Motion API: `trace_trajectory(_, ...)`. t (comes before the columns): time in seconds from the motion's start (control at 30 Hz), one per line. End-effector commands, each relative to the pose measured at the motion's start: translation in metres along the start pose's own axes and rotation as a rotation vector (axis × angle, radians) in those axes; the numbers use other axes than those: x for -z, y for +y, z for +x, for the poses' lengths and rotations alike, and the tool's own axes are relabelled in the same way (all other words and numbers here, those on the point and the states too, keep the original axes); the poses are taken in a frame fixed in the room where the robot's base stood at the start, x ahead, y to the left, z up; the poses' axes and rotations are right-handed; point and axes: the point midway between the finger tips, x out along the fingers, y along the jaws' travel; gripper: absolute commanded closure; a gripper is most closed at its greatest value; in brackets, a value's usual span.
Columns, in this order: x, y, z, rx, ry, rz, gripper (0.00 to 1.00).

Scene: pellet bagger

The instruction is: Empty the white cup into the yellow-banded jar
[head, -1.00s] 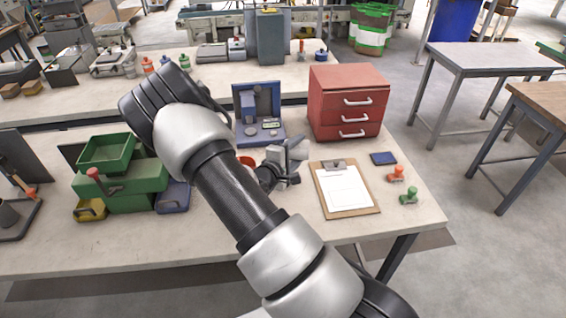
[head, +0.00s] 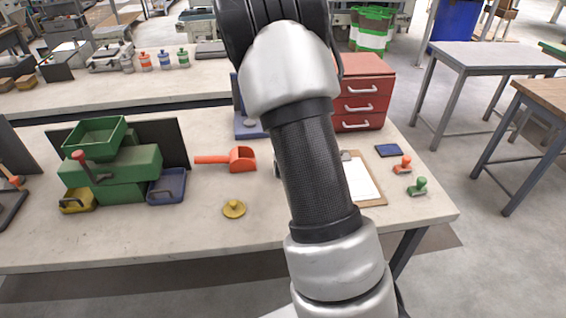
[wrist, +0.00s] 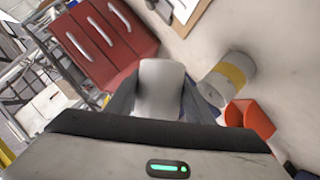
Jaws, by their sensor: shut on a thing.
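In the wrist view my gripper (wrist: 160,108) is shut on the white cup (wrist: 161,84), which sits between the two dark fingers. The cup leans relative to the jar. Its contents are not visible. The yellow-banded jar (wrist: 235,72) stands on the table just right of the cup in the wrist view, apart from it in the picture. The gap between them in depth is unclear. In the head view my arm hides the gripper, cup and jar.
An orange scoop (head: 242,160) and a yellow lid (head: 234,208) lie on the table. The red drawer cabinet (head: 362,92), clipboard (head: 372,190) and stamps (head: 402,164) are at right. The front middle is clear.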

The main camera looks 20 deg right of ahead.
Motion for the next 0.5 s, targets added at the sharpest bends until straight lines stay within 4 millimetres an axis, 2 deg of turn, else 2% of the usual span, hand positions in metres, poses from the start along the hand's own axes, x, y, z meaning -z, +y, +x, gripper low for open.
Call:
trace_trajectory(0.03,-0.007,-0.004,0.004,0.009,0.008,0.031,0.77)
trace_trajectory(0.5,-0.034,-0.012,0.017,0.089,0.063,0.222,0.77)
